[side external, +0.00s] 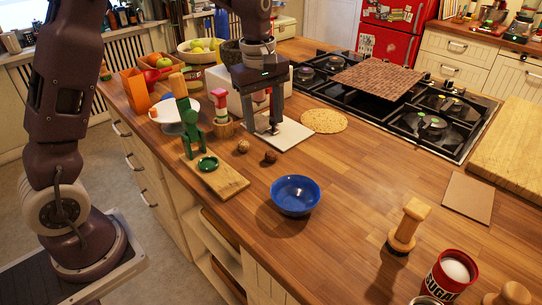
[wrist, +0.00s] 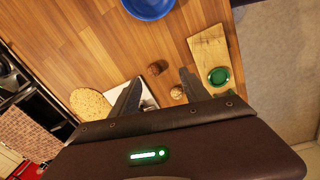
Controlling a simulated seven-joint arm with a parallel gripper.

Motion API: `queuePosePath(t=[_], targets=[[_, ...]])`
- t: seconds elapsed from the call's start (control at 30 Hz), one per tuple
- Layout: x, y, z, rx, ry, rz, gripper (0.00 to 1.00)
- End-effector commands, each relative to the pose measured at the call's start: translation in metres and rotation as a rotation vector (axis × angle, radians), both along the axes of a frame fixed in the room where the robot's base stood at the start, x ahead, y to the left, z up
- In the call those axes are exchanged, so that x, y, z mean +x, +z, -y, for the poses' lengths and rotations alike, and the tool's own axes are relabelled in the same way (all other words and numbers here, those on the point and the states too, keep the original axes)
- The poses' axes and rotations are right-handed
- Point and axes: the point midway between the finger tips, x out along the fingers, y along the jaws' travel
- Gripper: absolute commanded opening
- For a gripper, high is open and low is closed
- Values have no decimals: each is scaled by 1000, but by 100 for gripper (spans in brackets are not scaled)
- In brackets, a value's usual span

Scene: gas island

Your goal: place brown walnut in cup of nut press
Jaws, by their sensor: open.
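The darker brown walnut (side external: 271,156) lies on the wooden counter; it also shows in the wrist view (wrist: 157,68). A lighter tan walnut (side external: 242,146) lies to its left, and shows in the wrist view (wrist: 177,92). The nut press has a wooden board (side external: 229,180), a green upright body (side external: 190,128) with a wooden handle, and a round green cup (side external: 208,163). The cup also shows in the wrist view (wrist: 218,76); I see no nut in it. My gripper (side external: 263,128) is open and empty, pointing down over the white board, behind the walnuts.
A blue bowl (side external: 295,196) stands in front of the walnuts. The white board (side external: 285,135) lies beneath my gripper, with a round flat disc (side external: 324,121) to its right. A red-and-white-topped item (side external: 221,108) stands between the press and my gripper.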

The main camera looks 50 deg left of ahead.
Motion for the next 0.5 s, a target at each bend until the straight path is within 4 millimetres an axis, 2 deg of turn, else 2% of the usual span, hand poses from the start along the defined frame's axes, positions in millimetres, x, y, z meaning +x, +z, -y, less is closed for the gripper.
queuePosePath(t=[0.03,0.1,0.37,0.5], targets=[[13,-21,-5,1,74,-32,54],[25,-41,-10,3,160,-59,54],[33,-79,-15,5,227,-78,54],[36,-106,-18,5,226,-80,54]])
